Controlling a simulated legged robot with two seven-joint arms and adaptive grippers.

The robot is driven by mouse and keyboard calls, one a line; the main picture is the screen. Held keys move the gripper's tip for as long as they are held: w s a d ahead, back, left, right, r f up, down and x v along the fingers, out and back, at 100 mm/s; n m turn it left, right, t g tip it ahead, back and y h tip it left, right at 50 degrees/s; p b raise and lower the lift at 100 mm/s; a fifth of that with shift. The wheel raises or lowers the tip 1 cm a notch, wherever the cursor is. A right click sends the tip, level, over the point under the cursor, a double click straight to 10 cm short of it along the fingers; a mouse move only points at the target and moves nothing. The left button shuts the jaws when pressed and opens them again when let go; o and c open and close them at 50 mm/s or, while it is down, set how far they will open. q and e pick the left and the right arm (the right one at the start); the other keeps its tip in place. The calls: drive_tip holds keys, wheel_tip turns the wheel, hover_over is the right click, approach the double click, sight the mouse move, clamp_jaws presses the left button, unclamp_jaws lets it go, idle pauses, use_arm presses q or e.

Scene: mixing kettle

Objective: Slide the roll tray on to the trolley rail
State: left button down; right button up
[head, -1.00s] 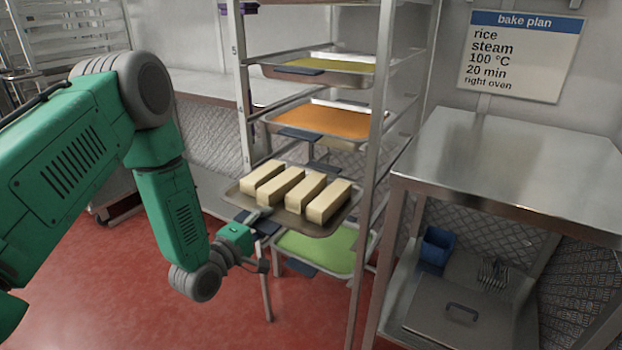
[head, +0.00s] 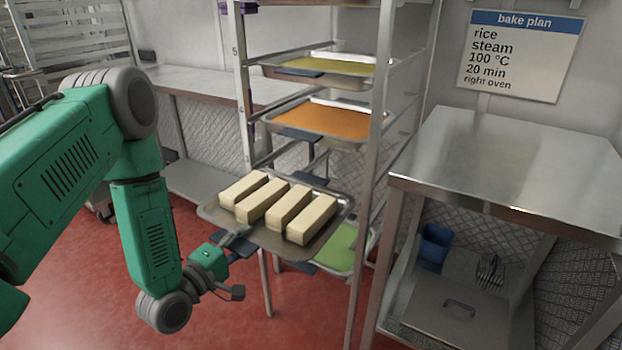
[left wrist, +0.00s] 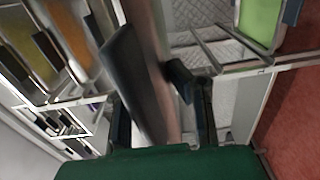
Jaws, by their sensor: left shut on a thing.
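The roll tray (head: 275,243) is a grey metal tray with several long pale rolls (head: 263,205) on it. In the head view it sticks out of the front of the trolley (head: 370,180), with its back part between the uprights; I cannot tell whether it rests on a rail. My left gripper (head: 236,238) is shut on the tray's front edge, from the left. In the left wrist view, the tray's dark handle (left wrist: 128,80) and metal side lie between my fingers (left wrist: 163,110). My right gripper is not in view.
An orange tray (head: 320,120) and a yellow-green tray (head: 335,66) sit above in the trolley, and a green tray (head: 338,250) sits below. A steel table (head: 510,170) stands close on the right. A steel bench (head: 205,85) is behind on the left. Red floor lies clear in front.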

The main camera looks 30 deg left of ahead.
use_arm(q)
drive_tip(key=s, duration=1)
drive_tip(key=shift+a+r+p, duration=0.2)
drive_tip(key=shift+a+p, duration=0.2)
drive_tip(key=shift+w+d, duration=0.1)
